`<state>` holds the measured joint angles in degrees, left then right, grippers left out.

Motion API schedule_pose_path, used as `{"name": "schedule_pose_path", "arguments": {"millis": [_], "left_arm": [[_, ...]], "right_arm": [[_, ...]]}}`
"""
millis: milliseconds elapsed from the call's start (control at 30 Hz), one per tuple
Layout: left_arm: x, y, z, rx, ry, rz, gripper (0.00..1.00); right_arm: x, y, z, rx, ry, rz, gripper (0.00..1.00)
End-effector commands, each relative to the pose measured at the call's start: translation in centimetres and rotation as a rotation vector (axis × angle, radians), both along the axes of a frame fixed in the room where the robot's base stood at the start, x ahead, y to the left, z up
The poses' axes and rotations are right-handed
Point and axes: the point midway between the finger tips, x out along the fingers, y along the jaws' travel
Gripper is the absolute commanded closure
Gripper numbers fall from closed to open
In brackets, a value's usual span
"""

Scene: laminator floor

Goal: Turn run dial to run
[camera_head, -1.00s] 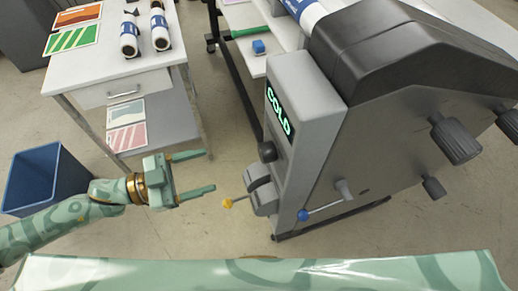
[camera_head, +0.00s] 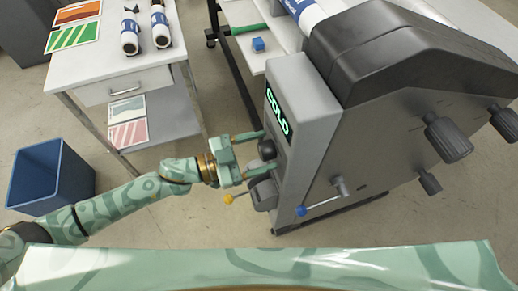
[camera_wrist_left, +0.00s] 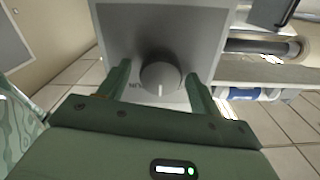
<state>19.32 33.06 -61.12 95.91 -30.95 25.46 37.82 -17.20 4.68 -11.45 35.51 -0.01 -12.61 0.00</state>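The run dial is a dark round knob (camera_head: 267,149) on the front panel of the grey laminator (camera_head: 303,98), below a green "COLD" display (camera_head: 278,111). The left wrist view shows the knob (camera_wrist_left: 160,75) with a pale pointer line facing the bottom of that picture and partly hidden lettering to its left. My left gripper (camera_head: 254,154) is open, with one finger on either side of the knob. In the left wrist view the fingers (camera_wrist_left: 158,88) stand apart from the knob's sides. My right gripper is not in view.
Below the dial are a grey block (camera_head: 262,190), a yellow-tipped lever (camera_head: 229,199) and a blue-tipped lever (camera_head: 301,211). A white table (camera_head: 110,65) with rolls and a blue bin (camera_head: 50,178) stand left. Open floor lies between table and laminator.

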Motion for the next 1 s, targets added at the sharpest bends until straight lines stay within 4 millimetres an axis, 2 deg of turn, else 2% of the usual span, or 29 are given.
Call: {"name": "schedule_pose_path", "arguments": {"millis": [33,133,167,567,1000], "left_arm": [[0.00,0.01,0.01,0.000,0.000,0.000,0.49],[-0.01,0.02,0.01,0.000,0.000,0.000,0.77],[-0.01,0.02,0.01,0.000,0.000,0.000,0.80],[-0.04,0.02,0.02,0.018,-0.058,0.000,0.80],[-0.16,-0.02,-0.05,0.121,-0.377,-0.001,0.80]], "right_arm": [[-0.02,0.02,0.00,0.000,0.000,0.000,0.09],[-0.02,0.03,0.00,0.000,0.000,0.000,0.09],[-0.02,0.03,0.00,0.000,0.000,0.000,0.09],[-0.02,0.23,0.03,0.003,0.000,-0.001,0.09],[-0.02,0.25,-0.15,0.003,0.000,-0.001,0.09]]}}
